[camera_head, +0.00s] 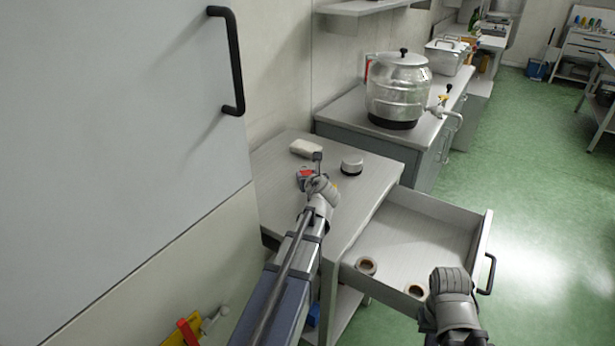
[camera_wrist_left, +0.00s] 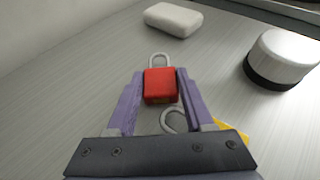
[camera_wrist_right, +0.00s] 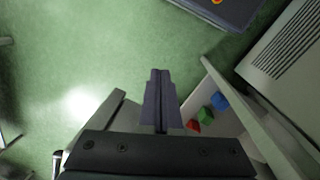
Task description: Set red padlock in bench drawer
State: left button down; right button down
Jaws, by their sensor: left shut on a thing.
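The red padlock (camera_wrist_left: 160,86) is between the fingers of my left gripper (camera_wrist_left: 158,90), its metal shackle pointing away. In the head view the red padlock (camera_head: 306,174) and my left gripper (camera_head: 312,180) are over the bench top (camera_head: 285,155); I cannot tell whether the padlock touches it. The bench drawer (camera_head: 415,240) is pulled open to the right of the bench.
A white block (camera_head: 306,148) and a white round container with a dark base (camera_head: 351,165) stand on the bench. A yellow item with a metal loop (camera_wrist_left: 232,130) lies under my left gripper. A steel vessel (camera_head: 398,90) stands behind. The drawer's middle is clear.

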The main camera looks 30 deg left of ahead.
pick_arm(q)
jog(key=shift+c, duration=1.4)
grip_release()
jog(key=shift+f, duration=0.1)
jog(key=shift+s+d+r+p, duration=0.15)
jog(key=shift+r+p, duration=0.2)
jog(key=p+v, duration=0.4)
jog(key=v, duration=0.7)
jog(key=shift+s+d, duration=0.2)
